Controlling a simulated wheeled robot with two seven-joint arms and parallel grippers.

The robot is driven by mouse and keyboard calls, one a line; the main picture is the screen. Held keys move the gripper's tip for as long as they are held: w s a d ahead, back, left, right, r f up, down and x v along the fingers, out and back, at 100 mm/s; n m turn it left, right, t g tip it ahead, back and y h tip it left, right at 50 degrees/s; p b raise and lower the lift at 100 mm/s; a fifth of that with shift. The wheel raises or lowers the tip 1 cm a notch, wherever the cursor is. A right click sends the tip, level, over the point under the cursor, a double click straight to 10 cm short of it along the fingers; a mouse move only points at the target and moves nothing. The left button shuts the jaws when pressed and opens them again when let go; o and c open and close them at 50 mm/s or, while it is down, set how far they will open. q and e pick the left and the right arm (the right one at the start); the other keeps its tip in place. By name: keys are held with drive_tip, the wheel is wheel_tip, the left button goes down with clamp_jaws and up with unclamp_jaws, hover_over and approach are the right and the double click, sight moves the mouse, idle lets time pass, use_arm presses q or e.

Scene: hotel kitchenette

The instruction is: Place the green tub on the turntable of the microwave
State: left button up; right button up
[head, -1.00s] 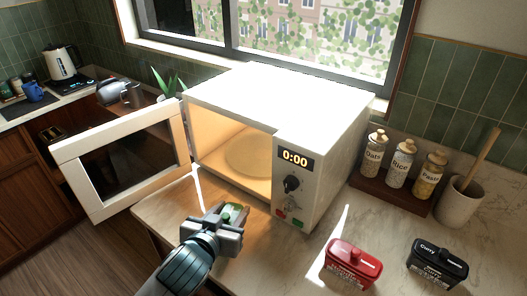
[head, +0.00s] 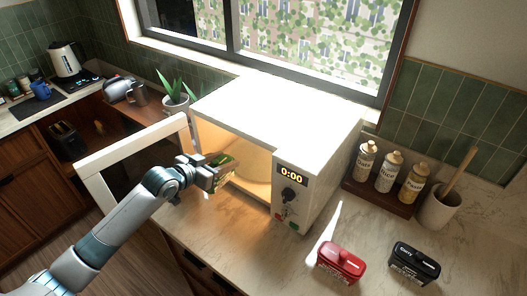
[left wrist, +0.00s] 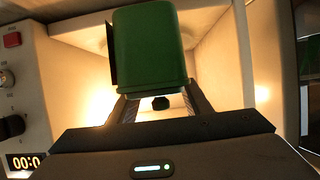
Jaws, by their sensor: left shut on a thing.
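The green tub (left wrist: 150,50) is held in my left gripper, and in the left wrist view it fills the upper middle, between the fingers. In the head view my left gripper (head: 218,172) is shut on the tub (head: 221,160) at the mouth of the open microwave (head: 275,110). The gripper covers part of the tub there. The turntable (head: 257,165) shows partly inside the lit cavity, beyond and to the right of the tub. The microwave door (head: 128,137) stands open to the left, partly behind my left arm. My right gripper is not in view.
A red tub (head: 341,262) and a black tub (head: 414,263) stand on the counter at the front right. Jars (head: 389,171) on a wooden stand and a utensil pot (head: 437,208) are right of the microwave. The counter before the microwave is clear.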

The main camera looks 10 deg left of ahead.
use_arm(q)
drive_tip(key=shift+w+r, duration=0.1)
drive_tip(key=shift+w, duration=0.05)
drive_tip(key=shift+w+d+b, duration=0.1)
drive_tip(key=shift+w+b, duration=0.35)
drive_tip(key=shift+w, duration=0.1)
drive_tip(key=w+d+b, duration=0.2)
drive_tip(key=w+b, duration=0.1)
drive_tip(key=w, duration=0.2)
drive_tip(key=w+d+b, duration=0.2)
drive_tip(key=w+b, duration=0.1)
drive_tip(key=w, duration=0.2)
drive_tip(key=w+d+b, duration=0.2)
drive_tip(key=w+b, duration=0.1)
drive_tip(key=w, duration=0.2)
drive_tip(key=shift+d+b, duration=0.15)
drive_tip(key=shift+b, duration=0.15)
drive_tip(key=shift+w, duration=0.2)
wheel_tip(320, 180, down, 4)
drive_tip(key=b, duration=0.3)
drive_tip(key=shift+r+b, duration=0.2)
drive_tip(key=shift+b, duration=0.15)
